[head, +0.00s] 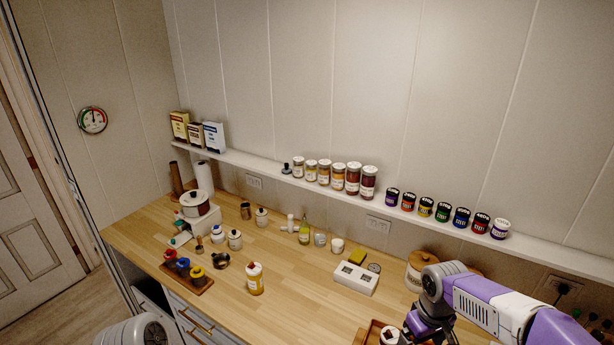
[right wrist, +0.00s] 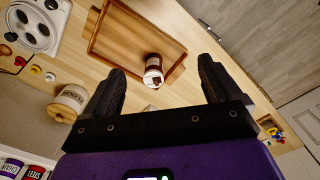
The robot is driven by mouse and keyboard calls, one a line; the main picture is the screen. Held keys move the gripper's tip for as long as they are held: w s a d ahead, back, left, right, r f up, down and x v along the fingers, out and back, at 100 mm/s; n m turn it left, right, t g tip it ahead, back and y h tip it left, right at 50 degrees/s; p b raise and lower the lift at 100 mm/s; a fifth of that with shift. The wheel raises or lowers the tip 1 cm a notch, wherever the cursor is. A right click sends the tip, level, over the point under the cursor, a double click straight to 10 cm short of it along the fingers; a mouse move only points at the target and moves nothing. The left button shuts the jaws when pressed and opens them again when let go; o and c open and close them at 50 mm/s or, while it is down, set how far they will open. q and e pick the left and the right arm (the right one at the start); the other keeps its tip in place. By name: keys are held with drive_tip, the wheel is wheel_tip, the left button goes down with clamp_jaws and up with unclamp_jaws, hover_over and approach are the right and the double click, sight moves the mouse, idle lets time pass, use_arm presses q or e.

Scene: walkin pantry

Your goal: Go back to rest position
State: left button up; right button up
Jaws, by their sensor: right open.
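My right gripper (right wrist: 160,66) is open and empty in the right wrist view, its two dark fingers spread apart. Beyond them a jar with a dark red body and white label (right wrist: 153,68) is on a wooden tray (right wrist: 108,48). The jar sits in the gap between the fingers in the picture, not touched by either. In the head view my purple and white right arm (head: 487,305) reaches in from the lower right, over the counter near the tray (head: 366,333). My left gripper is not in view.
The wooden counter (head: 290,268) holds a white scale (head: 195,208), several jars and a white box (head: 355,278). A lidded canister (head: 420,268) stands close to my right arm. A wall shelf (head: 240,160) with jars and cans runs behind. The counter's front middle is mostly clear.

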drive_tip(key=a+f+y, duration=0.3)
drive_tip(key=a+f, duration=0.5)
drive_tip(key=f, duration=0.5)
drive_tip(key=s+a+f+m+y+b, duration=0.1)
drive_tip(key=s+a+f+m, duration=0.25)
drive_tip(key=s+f, duration=0.5)
drive_tip(key=s+a+f+m, duration=0.3)
drive_tip(key=s+a+f, duration=0.2)
drive_tip(key=s+f, duration=0.35)
use_arm(q)
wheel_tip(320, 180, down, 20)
drive_tip(key=b, duration=1.8)
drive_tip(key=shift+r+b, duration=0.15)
drive_tip(key=shift+b, duration=0.25)
use_arm(e)
wheel_tip(320, 180, down, 19)
drive_tip(key=w, duration=0.1)
drive_tip(key=shift+d+t, duration=0.25)
drive_tip(key=shift+t, duration=0.05)
